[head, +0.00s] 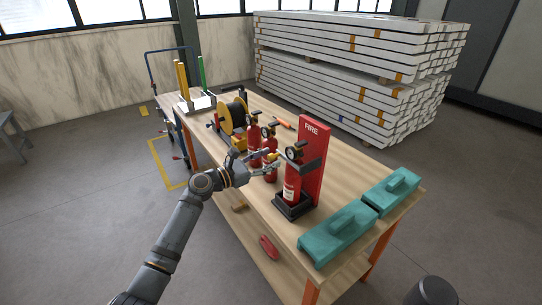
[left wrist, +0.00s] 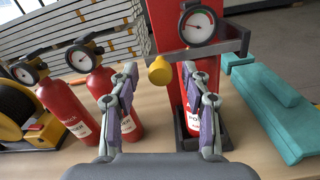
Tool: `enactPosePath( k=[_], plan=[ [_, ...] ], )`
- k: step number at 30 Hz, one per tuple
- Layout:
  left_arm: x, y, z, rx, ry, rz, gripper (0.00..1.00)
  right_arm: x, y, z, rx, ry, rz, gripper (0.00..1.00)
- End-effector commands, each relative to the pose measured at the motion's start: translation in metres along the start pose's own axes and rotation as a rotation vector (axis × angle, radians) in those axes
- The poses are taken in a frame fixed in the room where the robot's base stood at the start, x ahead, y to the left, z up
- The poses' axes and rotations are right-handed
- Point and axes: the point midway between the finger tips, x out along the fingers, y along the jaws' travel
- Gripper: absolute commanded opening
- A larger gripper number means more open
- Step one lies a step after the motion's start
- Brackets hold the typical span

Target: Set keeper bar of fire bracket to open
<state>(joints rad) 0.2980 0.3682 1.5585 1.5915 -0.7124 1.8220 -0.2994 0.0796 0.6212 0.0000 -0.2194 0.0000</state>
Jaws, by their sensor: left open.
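The fire bracket (head: 313,140) is an upright red board marked FIRE with a dark base tray, on the workbench. A red extinguisher (head: 291,186) with a gauge stands in it. The grey keeper bar (left wrist: 225,49) appears to lie across the front of the extinguisher, below the gauge. A yellow knob (left wrist: 160,70) is at the bar's left end. My left gripper (head: 272,166) is open at the bracket's left side. In the left wrist view its fingers (left wrist: 158,92) are apart, with the knob beyond and between them. No contact is visible. My right gripper is not in view.
Two loose red extinguishers (left wrist: 62,112) stand just left of the bracket, close to my gripper. A yellow-and-black reel (head: 232,116) is farther back. Teal cases (head: 338,232) lie on the bench's near right. The workbench (head: 278,222) has bare wood in front.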

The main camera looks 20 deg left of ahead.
Motion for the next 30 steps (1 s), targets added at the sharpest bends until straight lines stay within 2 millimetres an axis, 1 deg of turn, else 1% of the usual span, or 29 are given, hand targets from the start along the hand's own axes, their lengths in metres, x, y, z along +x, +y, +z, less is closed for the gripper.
enactPosePath(
  k=[1,4,12,13,23,24,30],
  plan=[
    [0.0065,0.0000,0.0010,-0.002,-0.002,0.000,0.48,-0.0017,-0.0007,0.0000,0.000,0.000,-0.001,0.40],
    [0.0137,-0.0006,0.0002,-0.001,0.000,-0.002,0.48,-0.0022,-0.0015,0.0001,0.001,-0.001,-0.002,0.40],
    [0.0159,-0.0007,-0.0008,0.001,0.001,-0.002,0.48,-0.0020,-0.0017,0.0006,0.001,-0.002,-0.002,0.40],
    [0.0159,-0.0006,-0.0008,0.001,0.001,-0.001,0.46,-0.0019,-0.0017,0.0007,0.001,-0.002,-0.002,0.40],
    [0.0156,-0.0006,-0.0008,0.001,0.001,-0.001,0.02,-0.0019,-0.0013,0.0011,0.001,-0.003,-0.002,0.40],
    [0.0156,-0.0006,-0.0008,0.001,0.001,-0.001,0.00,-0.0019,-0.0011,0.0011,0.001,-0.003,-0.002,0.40],
    [0.0155,-0.0006,-0.0008,0.001,0.001,-0.001,0.00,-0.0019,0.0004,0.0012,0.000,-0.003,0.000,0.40]
  ],
)
